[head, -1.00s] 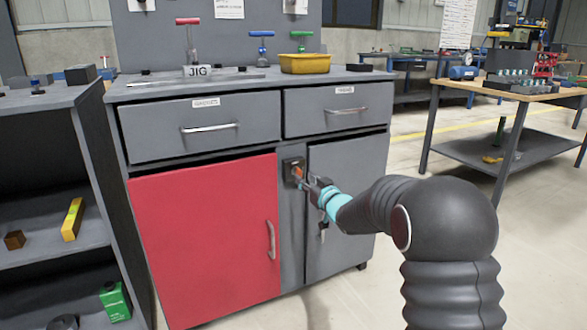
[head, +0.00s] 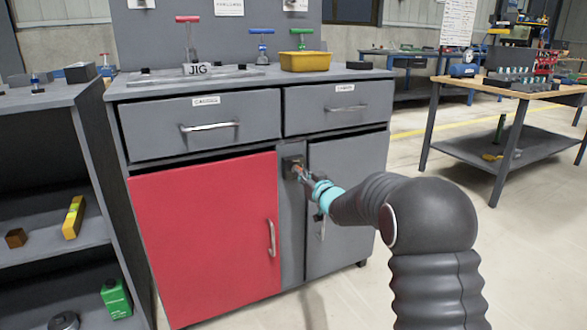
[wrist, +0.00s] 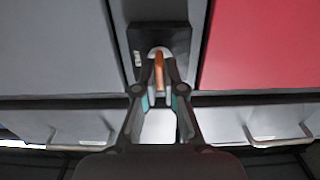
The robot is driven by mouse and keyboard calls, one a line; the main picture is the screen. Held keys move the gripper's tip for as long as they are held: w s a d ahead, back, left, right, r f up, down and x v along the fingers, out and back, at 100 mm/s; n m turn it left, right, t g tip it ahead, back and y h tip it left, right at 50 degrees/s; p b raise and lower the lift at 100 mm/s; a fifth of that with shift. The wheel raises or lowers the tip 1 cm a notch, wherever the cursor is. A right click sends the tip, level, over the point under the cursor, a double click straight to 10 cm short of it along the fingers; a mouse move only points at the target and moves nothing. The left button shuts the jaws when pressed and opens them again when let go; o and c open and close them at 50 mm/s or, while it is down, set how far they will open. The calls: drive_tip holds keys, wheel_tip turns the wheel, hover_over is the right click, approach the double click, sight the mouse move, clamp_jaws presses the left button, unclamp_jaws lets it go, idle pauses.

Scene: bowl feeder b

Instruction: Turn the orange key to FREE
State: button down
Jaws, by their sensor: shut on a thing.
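The orange key (wrist: 159,72) sits in a dark lock plate (wrist: 177,40) on the grey post between the cabinet doors. In the wrist view the key's grip lies along the picture's vertical. My gripper (wrist: 160,98) is shut on the key, a finger on each side of it. In the head view my gripper (head: 304,177) reaches the lock plate (head: 291,163) from the right and covers most of the key. A small pale mark shows on the plate in the wrist view, too small to read.
A red door (head: 205,240) with a handle is left of the lock; a grey door (head: 345,165) is right. Two drawers sit above. The cabinet top holds a yellow bin (head: 305,62) and a JIG fixture (head: 197,70). An open shelf (head: 50,240) stands at the left.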

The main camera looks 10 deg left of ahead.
drive_tip(key=shift+r+m+p, duration=0.1)
drive_tip(key=shift+m+p, duration=0.3)
drive_tip(key=shift+p, duration=0.1)
drive_tip(key=m+p, duration=0.3)
drive_tip(key=m, duration=0.1)
idle(0.3)
drive_tip(key=shift+p, duration=0.35)
